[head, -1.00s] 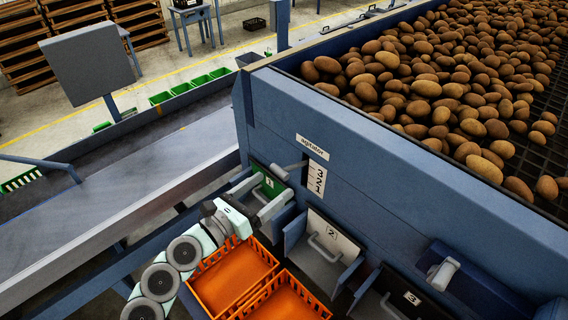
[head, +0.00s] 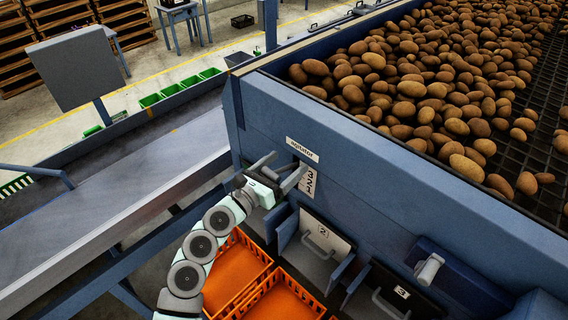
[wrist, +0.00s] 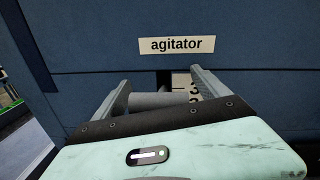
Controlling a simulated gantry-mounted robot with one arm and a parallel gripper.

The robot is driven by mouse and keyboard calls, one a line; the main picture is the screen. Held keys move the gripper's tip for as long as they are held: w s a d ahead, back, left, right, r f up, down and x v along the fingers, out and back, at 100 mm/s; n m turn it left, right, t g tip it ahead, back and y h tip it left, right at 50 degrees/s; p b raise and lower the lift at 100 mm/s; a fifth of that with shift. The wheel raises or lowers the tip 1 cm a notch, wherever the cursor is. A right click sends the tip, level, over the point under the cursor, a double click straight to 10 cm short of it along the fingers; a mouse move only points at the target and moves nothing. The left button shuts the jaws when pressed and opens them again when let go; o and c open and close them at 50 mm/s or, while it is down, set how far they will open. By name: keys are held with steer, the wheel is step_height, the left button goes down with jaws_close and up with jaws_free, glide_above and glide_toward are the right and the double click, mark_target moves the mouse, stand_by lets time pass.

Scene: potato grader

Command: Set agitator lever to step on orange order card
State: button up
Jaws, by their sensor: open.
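The agitator label (head: 302,149) is on the blue machine wall, and it also shows in the wrist view (wrist: 177,45). Below it is a white step scale (head: 308,182) with numbers, partly covered by my gripper. The grey agitator lever (wrist: 150,100) shows in the wrist view as a bar lying between my fingers, beside the scale. My gripper (head: 282,170) is open at the lever, with one finger on each side; it also shows in the wrist view (wrist: 160,82). I cannot tell whether the fingers touch the lever. No orange order card is visible.
Door 2 (head: 321,242) and door 3 (head: 382,297) with handles are right of my arm. Orange crates (head: 283,300) stand below. A second lever-like handle (head: 429,268) sits at the lower right. A grey conveyor (head: 110,200) runs at the left.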

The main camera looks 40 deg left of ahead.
jaws_close()
stand_by(0.9)
